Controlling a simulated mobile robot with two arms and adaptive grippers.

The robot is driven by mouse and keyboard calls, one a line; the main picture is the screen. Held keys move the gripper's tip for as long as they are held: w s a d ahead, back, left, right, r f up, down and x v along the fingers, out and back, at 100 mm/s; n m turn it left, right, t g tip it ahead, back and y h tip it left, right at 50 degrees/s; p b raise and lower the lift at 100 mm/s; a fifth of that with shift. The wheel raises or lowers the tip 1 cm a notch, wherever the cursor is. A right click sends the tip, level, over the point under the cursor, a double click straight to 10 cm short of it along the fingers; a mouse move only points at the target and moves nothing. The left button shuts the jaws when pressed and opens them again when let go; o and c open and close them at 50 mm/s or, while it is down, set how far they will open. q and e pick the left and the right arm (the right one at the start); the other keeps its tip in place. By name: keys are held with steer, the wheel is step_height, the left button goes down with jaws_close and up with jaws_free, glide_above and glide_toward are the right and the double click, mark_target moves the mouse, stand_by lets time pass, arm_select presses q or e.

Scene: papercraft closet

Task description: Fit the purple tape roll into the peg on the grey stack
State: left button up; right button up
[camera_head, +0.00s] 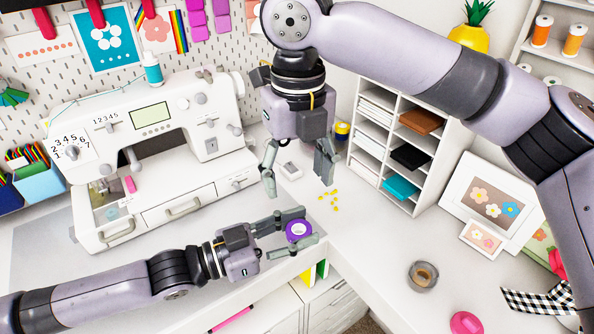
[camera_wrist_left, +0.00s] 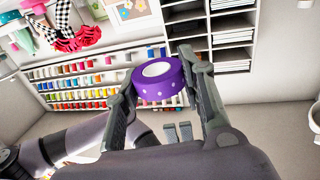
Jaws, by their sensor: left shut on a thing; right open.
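The purple tape roll (camera_head: 299,232) has a white core and pale dots on its side. My left gripper (camera_head: 308,227) is shut on it, with one finger on each side, above the desk near its inner corner. The roll (camera_wrist_left: 158,93) also shows between the fingers in the left wrist view, its round face visible. A grey ring-shaped piece (camera_head: 423,275) with a brownish centre sits on the right desk; it looks like the grey stack, but I cannot make out its peg clearly. My right gripper (camera_head: 299,187) is open and empty, pointing down above the desk behind the roll.
A white sewing machine (camera_head: 150,140) stands at the left back. A white shelf unit (camera_head: 408,150) and picture cards (camera_head: 495,205) stand at the right. Small yellow bits (camera_head: 334,200) lie near my right gripper. A pink item (camera_head: 465,322) and checkered ribbon (camera_head: 535,303) lie at the lower right.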

mark_target(298, 225)
step_height(298, 225, down, 12)
steer(key=shift+d+r, duration=0.1)
stand_by(0.4)
steer(key=shift+c, duration=0.2)
steer(key=c, duration=1.1)
arm_select(q)
steer(key=o, duration=1.2)
arm_select(e)
steer(key=shift+c, duration=0.7)
